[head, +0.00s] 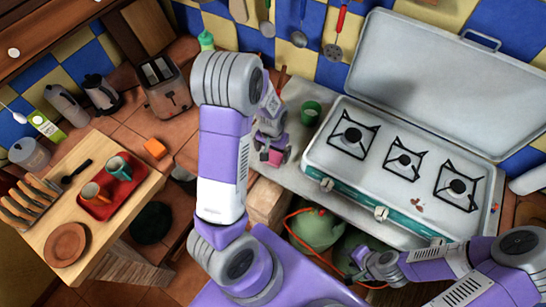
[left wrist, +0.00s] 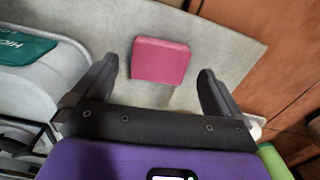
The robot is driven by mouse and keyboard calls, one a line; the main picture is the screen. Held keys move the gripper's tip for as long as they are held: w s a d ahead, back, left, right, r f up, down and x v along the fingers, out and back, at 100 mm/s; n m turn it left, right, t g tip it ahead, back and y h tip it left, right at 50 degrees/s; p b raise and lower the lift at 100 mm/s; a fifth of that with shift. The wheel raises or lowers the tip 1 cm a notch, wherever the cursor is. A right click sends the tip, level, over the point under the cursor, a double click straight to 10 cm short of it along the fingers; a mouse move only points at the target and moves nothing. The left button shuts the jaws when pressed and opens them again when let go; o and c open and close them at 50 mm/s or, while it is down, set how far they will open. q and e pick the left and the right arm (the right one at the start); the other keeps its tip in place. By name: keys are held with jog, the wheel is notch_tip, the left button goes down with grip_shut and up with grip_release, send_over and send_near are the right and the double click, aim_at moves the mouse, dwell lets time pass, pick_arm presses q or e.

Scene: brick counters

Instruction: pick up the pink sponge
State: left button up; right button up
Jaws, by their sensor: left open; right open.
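The pink sponge (left wrist: 160,60) lies flat on a pale grey counter (left wrist: 232,32) in the left wrist view. My left gripper (left wrist: 157,70) is open, with one finger to each side of the sponge in the picture. Gaps show between the fingers and the sponge, so it is not gripped. In the head view the sponge (head: 275,158) is a small pink patch, partly hidden by my left gripper (head: 270,150). My right gripper (head: 362,268) is low in the head view, below the stove and away from the sponge.
A gas stove (head: 400,165) with a raised lid stands right of the left gripper. A green cup (head: 310,113) is beside it. A toaster (head: 164,86), an orange block (head: 155,148) and a red tray (head: 127,186) with cups are left.

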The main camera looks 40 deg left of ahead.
aim_at(273, 156)
pick_arm(q)
notch_tip(273, 156, down, 3)
jog(key=shift+r, duration=0.15)
jog(key=shift+w, duration=0.1)
jog(key=c, duration=1)
notch_tip(273, 156, up, 10)
jog(key=shift+r+p, duration=0.1)
jog(key=shift+p, duration=0.5)
jog(key=shift+c, duration=0.3)
